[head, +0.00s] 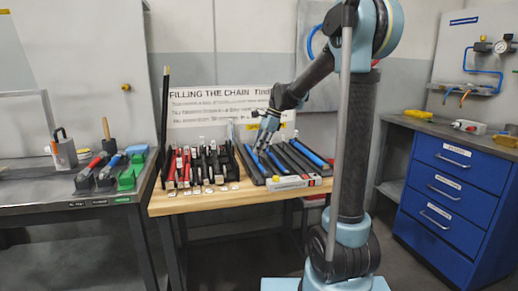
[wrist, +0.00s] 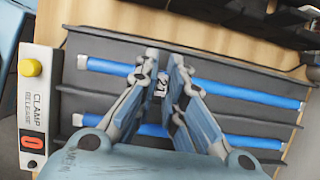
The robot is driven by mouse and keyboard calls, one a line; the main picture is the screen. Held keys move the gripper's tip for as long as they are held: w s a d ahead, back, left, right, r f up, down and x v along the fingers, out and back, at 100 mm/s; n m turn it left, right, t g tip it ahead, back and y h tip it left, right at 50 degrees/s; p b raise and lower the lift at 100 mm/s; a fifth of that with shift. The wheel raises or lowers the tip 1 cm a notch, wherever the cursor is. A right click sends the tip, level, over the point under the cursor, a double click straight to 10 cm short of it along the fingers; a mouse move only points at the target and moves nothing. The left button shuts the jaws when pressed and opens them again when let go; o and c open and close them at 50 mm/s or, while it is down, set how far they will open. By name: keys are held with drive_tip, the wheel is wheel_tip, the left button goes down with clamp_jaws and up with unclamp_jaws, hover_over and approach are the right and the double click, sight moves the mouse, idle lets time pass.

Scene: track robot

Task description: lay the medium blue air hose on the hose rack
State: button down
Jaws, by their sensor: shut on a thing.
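The dark hose rack (head: 302,165) lies on the wooden bench, with blue hoses (head: 309,152) along its grooves. In the wrist view its ribbed surface (wrist: 110,48) fills the middle. My gripper (head: 265,133) is over the rack's left part. In the wrist view my gripper (wrist: 165,80) is shut on an upper blue air hose (wrist: 240,93), which runs straight across the rack, low over or in a groove. A second blue hose (wrist: 255,141) lies below it, partly hidden by my fingers. A small tag with digits shows between the fingertips. I cannot tell the hoses' sizes for certain.
A clamp release box (wrist: 38,105) with a yellow button and red display stands at the rack's end. Left of the rack, several red and black tools (head: 190,165) stand close together. A blue drawer cabinet (head: 450,190) is at right, a grey bench (head: 60,190) at left.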

drive_tip(key=c, duration=1.6)
unclamp_jaws()
drive_tip(key=v, duration=1.1)
drive_tip(key=shift+d+r, duration=0.2)
drive_tip(key=shift+r, duration=0.2)
